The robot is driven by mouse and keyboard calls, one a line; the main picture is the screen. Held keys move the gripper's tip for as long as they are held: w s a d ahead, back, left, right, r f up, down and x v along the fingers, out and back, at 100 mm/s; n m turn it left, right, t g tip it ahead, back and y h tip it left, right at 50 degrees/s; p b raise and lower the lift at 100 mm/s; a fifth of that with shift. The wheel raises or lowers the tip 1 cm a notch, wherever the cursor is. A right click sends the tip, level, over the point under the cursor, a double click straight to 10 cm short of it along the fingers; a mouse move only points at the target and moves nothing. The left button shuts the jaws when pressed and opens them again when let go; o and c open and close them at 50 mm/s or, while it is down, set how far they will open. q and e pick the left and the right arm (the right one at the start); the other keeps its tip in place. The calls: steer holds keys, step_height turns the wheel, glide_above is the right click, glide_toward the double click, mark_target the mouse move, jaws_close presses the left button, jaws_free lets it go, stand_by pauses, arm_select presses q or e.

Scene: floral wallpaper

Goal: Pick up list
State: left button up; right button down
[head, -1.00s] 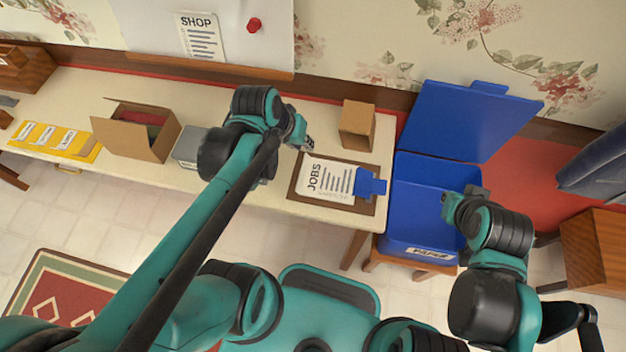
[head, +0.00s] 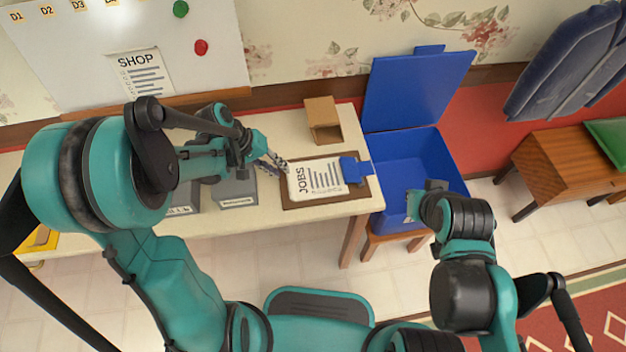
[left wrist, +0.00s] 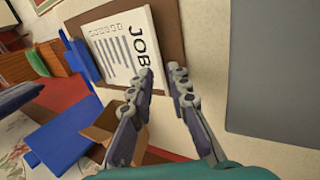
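A white paper headed JOBS (head: 318,180) lies on a brown clipboard (head: 294,203) on the table, under a blue clip (head: 355,170) at its right end. In the left wrist view the JOBS paper (left wrist: 120,50) is just beyond my fingertips. Another paper, headed SHOP (head: 140,72), is on the whiteboard. My left gripper (head: 277,163) is open and empty, at the left edge of the clipboard; its parted fingers (left wrist: 162,74) show in the wrist view. My right gripper (head: 424,197) is over the front of the blue box; its fingers are too unclear to read.
An open blue box (head: 404,165) with a raised lid stands right of the table on a stool. A small cardboard box (head: 323,120) is behind the clipboard. Grey boxes (head: 236,190) stand left of it. The whiteboard (head: 215,60) holds a green and a red magnet.

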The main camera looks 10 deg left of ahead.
mark_target(288, 176)
arm_select(q)
steer(key=b+x, duration=0.1)
steer(key=x, duration=0.3)
steer(key=shift+b, duration=0.3)
steer(key=shift+r, duration=0.1)
jaws_close()
